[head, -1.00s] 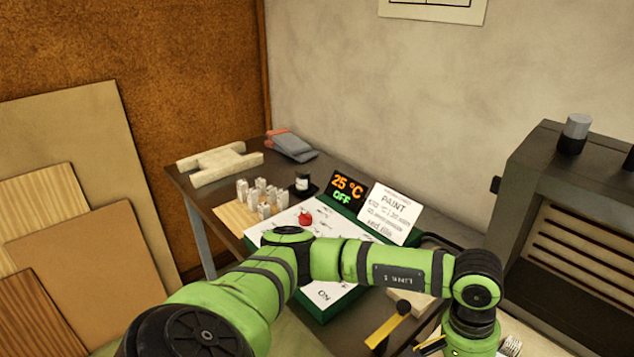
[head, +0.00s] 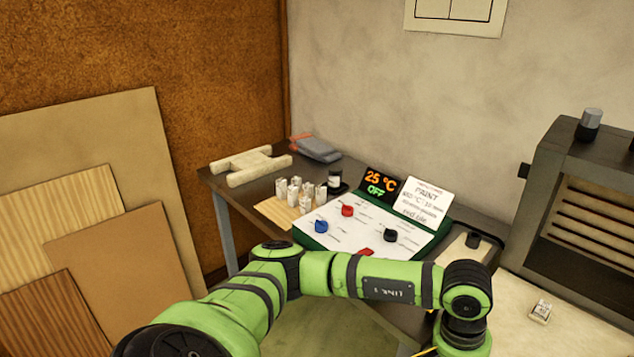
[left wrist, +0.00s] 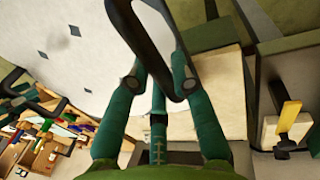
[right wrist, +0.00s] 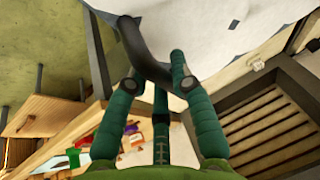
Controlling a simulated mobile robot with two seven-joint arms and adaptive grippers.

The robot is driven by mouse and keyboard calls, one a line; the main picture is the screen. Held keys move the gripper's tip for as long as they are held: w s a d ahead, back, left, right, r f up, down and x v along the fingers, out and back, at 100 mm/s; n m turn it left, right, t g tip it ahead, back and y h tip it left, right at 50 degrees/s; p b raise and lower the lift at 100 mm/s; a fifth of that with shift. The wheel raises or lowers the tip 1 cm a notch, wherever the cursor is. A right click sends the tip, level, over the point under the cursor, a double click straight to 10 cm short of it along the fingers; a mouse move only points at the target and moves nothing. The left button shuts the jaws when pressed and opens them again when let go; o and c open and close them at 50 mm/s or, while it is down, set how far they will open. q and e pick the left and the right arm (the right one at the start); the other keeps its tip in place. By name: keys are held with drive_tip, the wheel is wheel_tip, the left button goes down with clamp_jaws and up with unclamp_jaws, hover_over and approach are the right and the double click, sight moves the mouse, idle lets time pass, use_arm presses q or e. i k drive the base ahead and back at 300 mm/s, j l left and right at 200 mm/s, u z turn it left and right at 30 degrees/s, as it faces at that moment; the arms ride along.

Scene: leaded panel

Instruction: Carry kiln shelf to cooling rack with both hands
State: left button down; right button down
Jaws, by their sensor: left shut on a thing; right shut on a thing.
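In the left wrist view my left gripper (left wrist: 158,80) is shut on a dark curved handle. In the right wrist view my right gripper (right wrist: 158,82) is shut on a similar dark handle. A pale speckled plate, apparently the kiln shelf (left wrist: 75,50), lies beyond the left gripper with dark diamond shapes on it. Its pale surface also shows in the right wrist view (right wrist: 205,30). In the head view both grippers and the shelf are out of frame. A cream H-shaped stand (head: 245,167), possibly the cooling rack, lies empty on the far left of the dark bench.
The control panel (head: 345,236) reads 25 °C, OFF. Small white blocks (head: 295,192) and a dark jar (head: 335,180) stand near the stand. A slatted dark box (head: 590,200) is at right, with a small white piece (head: 541,312) before it. Boards (head: 130,250) lean at left.

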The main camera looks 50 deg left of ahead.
sight(251, 160)
drive_tip(key=k+u, duration=0.15)
drive_tip(key=u, duration=2.7)
drive_tip(key=i+l, duration=0.1)
drive_tip(key=i, duration=1.2)
drive_tip(key=i+z, duration=0.25)
drive_tip(key=i, duration=0.4)
drive_tip(key=i+z, duration=0.3)
drive_tip(key=i+j+z, duration=0.1)
drive_tip(key=i+z, duration=0.2)
drive_tip(key=i, duration=0.15)
